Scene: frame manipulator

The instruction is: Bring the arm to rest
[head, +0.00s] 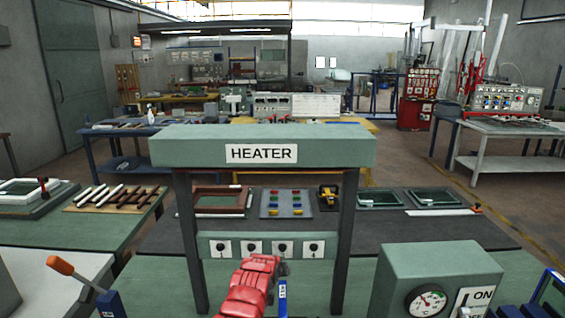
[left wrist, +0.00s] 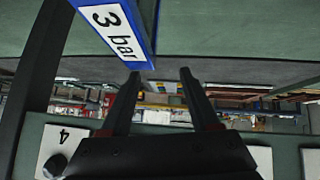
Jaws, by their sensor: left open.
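My left arm, red, comes in at the bottom centre of the head view, in front of the green heater frame (head: 200,150). The left gripper (left wrist: 159,73) shows in the left wrist view with its two dark fingers apart and nothing between them. It is close to the heater's numbered knob panel (head: 325,239), whose plate marked 4 (left wrist: 62,140) shows at the lower left of the wrist view. A blue-edged sign reading "3 bar" (left wrist: 112,28) is near the fingertips in that view. Whether they touch cannot be told. My right gripper is not in view.
A green box with a dial gauge (head: 426,300) and an ON label stands at the right. An orange-handled lever (head: 62,265) is at the left. Frames and coloured parts lie on the dark table (head: 400,232) behind the heater. The heater's dark posts (head: 347,240) flank the arm.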

